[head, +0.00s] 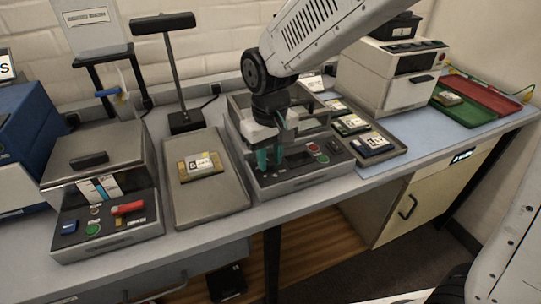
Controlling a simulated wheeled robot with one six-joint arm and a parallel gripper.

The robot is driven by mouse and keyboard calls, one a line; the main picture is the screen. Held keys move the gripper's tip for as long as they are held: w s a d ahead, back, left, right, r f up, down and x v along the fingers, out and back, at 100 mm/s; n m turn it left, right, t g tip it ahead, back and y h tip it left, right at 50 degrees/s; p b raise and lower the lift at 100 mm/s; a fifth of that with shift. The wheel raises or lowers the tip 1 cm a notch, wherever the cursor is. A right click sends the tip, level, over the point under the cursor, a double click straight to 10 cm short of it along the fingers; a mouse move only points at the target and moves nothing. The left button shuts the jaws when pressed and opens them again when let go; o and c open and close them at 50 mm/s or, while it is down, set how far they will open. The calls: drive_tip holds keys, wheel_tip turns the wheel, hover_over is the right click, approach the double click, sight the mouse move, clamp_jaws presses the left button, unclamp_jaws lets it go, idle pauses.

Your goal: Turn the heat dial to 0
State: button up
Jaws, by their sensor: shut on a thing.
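My gripper (271,160) points down at the front control panel (303,169) of the grey machine in the middle of the bench. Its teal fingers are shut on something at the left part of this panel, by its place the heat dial. The fingers hide the dial, so its pointer and its numbers cannot be read. A red button (312,148) and a green button (323,159) show on the panel to the right of the fingers.
Left of the machine is a grey tray (238,196) with a labelled board. Further left stands a lidded machine (95,165) with a red handle. To the right are a tray with several labelled parts (352,125), a white oven-like unit (385,75) and a red tray (485,99).

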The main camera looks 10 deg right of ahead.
drive_tip(key=n, duration=0.5)
drive_tip(key=shift+w+n, duration=0.1)
drive_tip(key=shift+n, duration=0.2)
drive_tip(key=n, duration=0.6)
drive_tip(key=shift+r, duration=0.1)
drive_tip(key=n, duration=0.5)
drive_tip(key=shift+n, duration=0.4)
drive_tip(key=n, duration=0.5)
drive_tip(key=shift+w+n, duration=0.1)
drive_tip(key=shift+n, duration=0.2)
drive_tip(key=o, duration=1)
